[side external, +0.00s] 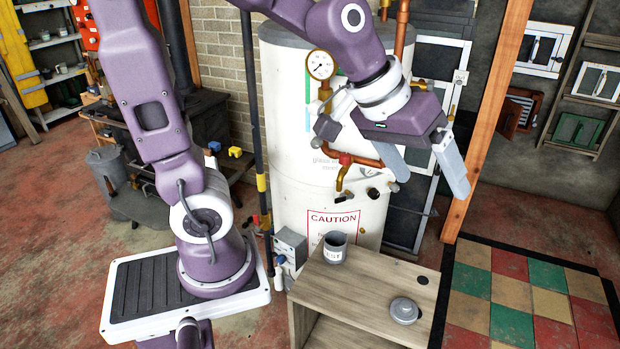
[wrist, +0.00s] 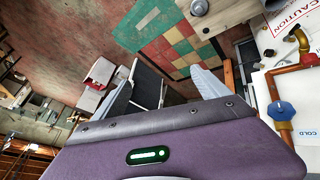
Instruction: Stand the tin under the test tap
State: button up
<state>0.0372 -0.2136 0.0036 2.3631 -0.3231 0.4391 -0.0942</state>
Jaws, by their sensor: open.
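The grey open-topped tin (side external: 335,250), with a white label, stands upright on the left back part of a wooden bench (side external: 375,283), beside the white tank. A brass tap spout (side external: 343,178) below a red handle (side external: 345,159) hangs from the tank's copper pipe, above the tin's level. I cannot read a label marking it as the test tap. My gripper (side external: 431,186) is open and empty, high to the right of the tap and well above the bench.
A round grey lidded object (side external: 404,311) sits on the bench's right part, near a dark disc (side external: 422,280). The white tank (side external: 300,120) carries a gauge (side external: 320,65) and pipes. A wooden post (side external: 487,120) stands right of my gripper. A blue handle (wrist: 281,110) shows close by.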

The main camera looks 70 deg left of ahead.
jog(key=s+a+m+y, duration=0.1)
jog(key=s+a, duration=0.1)
jog(key=s, duration=0.6)
jog(key=s+a+m+g, duration=0.1)
jog(key=s+a+m, duration=0.1)
jog(key=s, duration=0.6)
jog(key=shift+m+y, duration=0.3)
jog(key=shift+y, duration=0.1)
dwell(0.8)
